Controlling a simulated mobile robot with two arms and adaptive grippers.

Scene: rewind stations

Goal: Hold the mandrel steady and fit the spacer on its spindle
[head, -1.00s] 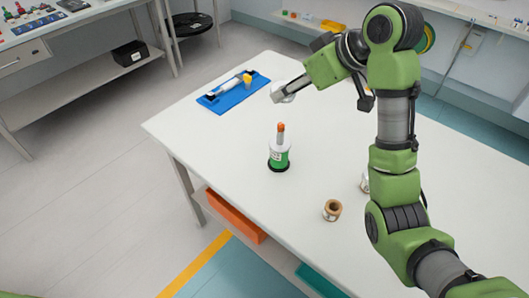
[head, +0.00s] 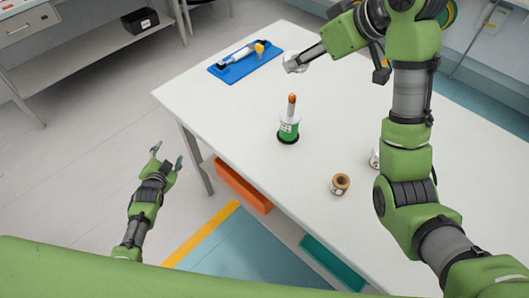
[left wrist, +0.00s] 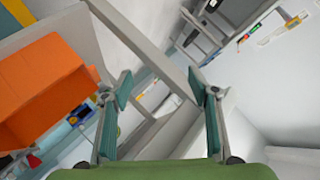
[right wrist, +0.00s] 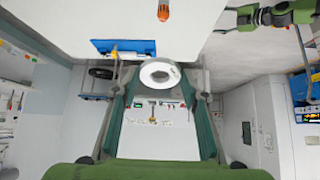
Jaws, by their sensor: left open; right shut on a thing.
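The mandrel (head: 289,128), green and white on a dark base with an orange-tipped spindle (head: 291,103), stands upright on the white table. The spindle tip also shows at the top of the right wrist view (right wrist: 163,10). My right gripper (head: 297,60) is shut on the spacer (right wrist: 159,74), a white ring, and holds it behind the mandrel, apart from the spindle. My left gripper (head: 166,160) is open and empty, off the table's left edge and apart from the mandrel. Its open fingers also show in the left wrist view (left wrist: 163,88).
A blue tray (head: 220,72) with a white tool lies at the table's far left. A brown roll (head: 340,184) stands right of the mandrel, with a white item (head: 375,157) partly behind my right arm. An orange bin (head: 243,186) sits under the white table (head: 330,60).

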